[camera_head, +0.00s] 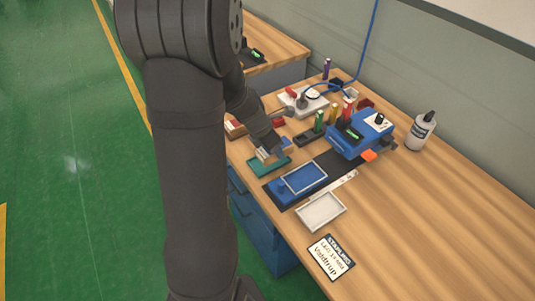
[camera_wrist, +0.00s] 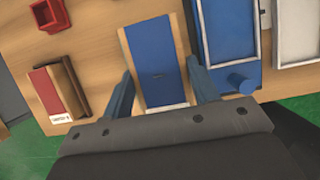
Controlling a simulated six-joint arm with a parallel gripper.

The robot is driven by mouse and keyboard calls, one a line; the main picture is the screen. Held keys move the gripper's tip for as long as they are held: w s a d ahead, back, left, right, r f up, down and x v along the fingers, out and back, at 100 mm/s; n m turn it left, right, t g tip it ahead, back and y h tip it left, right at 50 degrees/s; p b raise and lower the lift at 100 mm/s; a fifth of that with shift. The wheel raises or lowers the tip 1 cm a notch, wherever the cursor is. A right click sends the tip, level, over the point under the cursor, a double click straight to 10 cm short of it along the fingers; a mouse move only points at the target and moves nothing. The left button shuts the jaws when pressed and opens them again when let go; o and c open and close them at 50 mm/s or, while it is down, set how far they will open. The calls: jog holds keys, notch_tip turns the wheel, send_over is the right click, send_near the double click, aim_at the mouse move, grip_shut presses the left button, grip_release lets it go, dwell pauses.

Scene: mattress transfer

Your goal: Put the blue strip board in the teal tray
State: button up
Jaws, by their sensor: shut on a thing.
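The blue strip board (camera_wrist: 158,65) is between the two fingers of my gripper (camera_wrist: 157,78) in the wrist view, a flat blue face with pale edges and a white strip at its near end. My gripper is shut on it. In the head view my gripper (camera_head: 273,148) is low over the teal tray (camera_head: 268,168), near the bench's left edge. The arm and gripper hide much of the board there, and I cannot tell whether it touches the tray. I cannot make out the teal tray in the wrist view.
A blue fixture (camera_head: 304,178) and a white tray (camera_head: 321,211) lie to the right of the teal tray. A blue device (camera_head: 361,136) and several small bottles stand behind. A red-and-white block (camera_wrist: 46,94) lies left of the board.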

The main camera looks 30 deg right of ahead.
aim_at(267, 153)
jog(key=shift+w+a+f, duration=0.25)
jog(key=shift+w+f, duration=0.35)
jog(key=shift+w, duration=0.35)
jog(key=shift+w+f, duration=0.1)
jog(key=shift+f, duration=1.95)
jog(key=shift+f, duration=0.1)
jog(key=o, duration=1)
jog(key=shift+f, duration=0.1)
jog(key=shift+o, duration=0.2)
jog(key=shift+r, duration=0.25)
jog(key=v, duration=1.2)
jog(key=shift+f, duration=0.1)
